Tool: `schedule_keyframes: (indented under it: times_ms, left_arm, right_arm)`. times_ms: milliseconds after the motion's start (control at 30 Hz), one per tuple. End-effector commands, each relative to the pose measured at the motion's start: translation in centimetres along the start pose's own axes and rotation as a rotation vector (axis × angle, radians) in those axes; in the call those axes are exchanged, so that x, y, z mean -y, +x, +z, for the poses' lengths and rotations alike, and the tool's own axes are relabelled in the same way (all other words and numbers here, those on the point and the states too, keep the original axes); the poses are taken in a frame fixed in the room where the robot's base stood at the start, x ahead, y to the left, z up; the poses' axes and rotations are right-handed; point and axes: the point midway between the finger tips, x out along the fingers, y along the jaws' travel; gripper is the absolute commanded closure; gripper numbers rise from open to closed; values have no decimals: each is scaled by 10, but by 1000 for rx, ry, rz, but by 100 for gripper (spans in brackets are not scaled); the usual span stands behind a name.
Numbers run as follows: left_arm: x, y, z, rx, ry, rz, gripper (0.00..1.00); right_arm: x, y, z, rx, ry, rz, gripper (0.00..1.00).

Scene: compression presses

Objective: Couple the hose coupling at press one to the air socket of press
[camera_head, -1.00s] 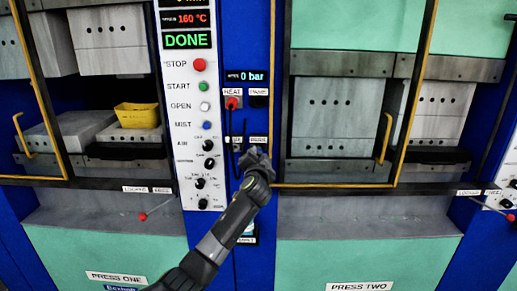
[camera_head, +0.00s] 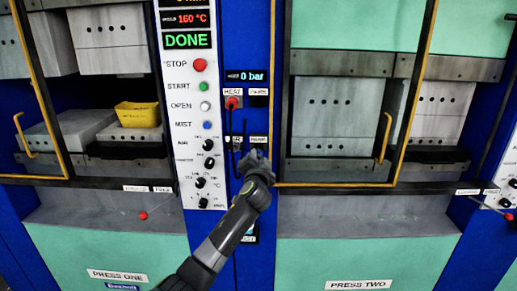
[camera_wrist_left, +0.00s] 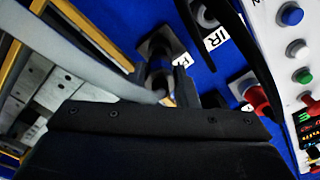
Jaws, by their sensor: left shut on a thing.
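My left gripper (camera_head: 255,160) is at the blue panel between the presses, just below a small white label whose text is hard to read. It is shut on a dark part, likely the hose coupling (camera_wrist_left: 158,78), which the left wrist view shows just beyond the jaws at a square dark socket plate (camera_wrist_left: 170,42). I cannot tell whether it is seated there. A grey band, possibly the hose, curves in from upper left. The air socket (camera_wrist_left: 205,15) with its cut-off "IR" label is farther up that view, apart from the gripper. My right gripper is not in view.
A red plug (camera_head: 232,103) sits under the HEAT label, with a black cable hanging close left of my gripper. A gauge (camera_head: 246,76) reads 0 bar. Press one's control strip (camera_head: 190,110) shows DONE. Yellow-framed guards (camera_head: 415,90) flank the panel. A yellow tray (camera_head: 138,115) is inside press one.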

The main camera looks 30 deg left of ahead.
Motion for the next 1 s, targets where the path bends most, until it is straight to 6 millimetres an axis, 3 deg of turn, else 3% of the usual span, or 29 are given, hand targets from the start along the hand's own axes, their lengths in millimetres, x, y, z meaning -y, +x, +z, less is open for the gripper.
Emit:
schedule_keyframes:
  times_ms: [433, 1000]
  left_arm:
    - [0, -2, -1, -1, 0, 0, 97]
    - [1, -36, -2, -1, 0, 0, 97]
  right_arm:
    - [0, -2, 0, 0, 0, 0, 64]
    - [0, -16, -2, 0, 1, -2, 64]
